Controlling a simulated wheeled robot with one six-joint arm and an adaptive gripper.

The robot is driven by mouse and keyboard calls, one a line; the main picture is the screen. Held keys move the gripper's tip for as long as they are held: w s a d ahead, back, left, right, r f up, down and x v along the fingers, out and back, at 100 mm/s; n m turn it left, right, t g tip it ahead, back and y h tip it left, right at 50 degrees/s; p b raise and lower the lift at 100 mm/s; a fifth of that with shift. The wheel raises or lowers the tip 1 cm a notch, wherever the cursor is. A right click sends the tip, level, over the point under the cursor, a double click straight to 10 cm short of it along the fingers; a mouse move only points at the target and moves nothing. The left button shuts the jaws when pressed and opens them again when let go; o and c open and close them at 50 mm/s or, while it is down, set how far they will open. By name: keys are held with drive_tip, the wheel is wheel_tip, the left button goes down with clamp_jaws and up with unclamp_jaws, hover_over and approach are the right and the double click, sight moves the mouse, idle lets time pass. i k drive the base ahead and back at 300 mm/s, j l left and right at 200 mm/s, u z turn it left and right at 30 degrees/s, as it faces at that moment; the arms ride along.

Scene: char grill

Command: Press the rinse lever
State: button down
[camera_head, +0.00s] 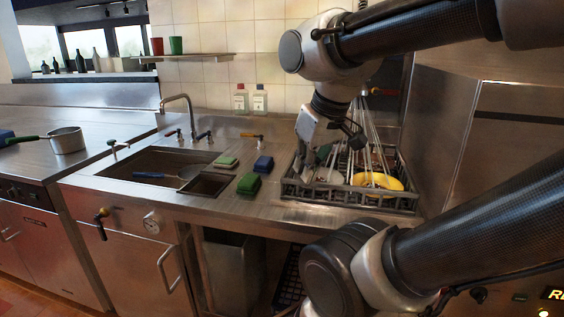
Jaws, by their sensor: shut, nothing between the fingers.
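No lever in view is clearly marked as the rinse lever. An orange-handled lever (252,136) sits at the back of the counter, right of the tap.
The grey dish rack (345,197) holds a yellow plate (378,181) and other dishes, below hanging thin rods. The sink (150,172) holds a pan. Sponges (249,184) lie between sink and rack. A pot (67,140) stands left. My arm covers much of the right side.

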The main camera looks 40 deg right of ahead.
sight(245, 135)
drive_tip(key=i+j+z, duration=0.3)
drive_tip(key=j, duration=0.35)
drive_tip(key=i+j+z, duration=0.3)
drive_tip(key=j, duration=0.45)
drive_tip(key=i+j+z, duration=0.2)
drive_tip(key=j, duration=0.2)
drive_tip(key=i+j+z, duration=0.15)
drive_tip(key=j, duration=0.25)
drive_tip(key=i+j+z, duration=0.15)
drive_tip(key=j, duration=0.25)
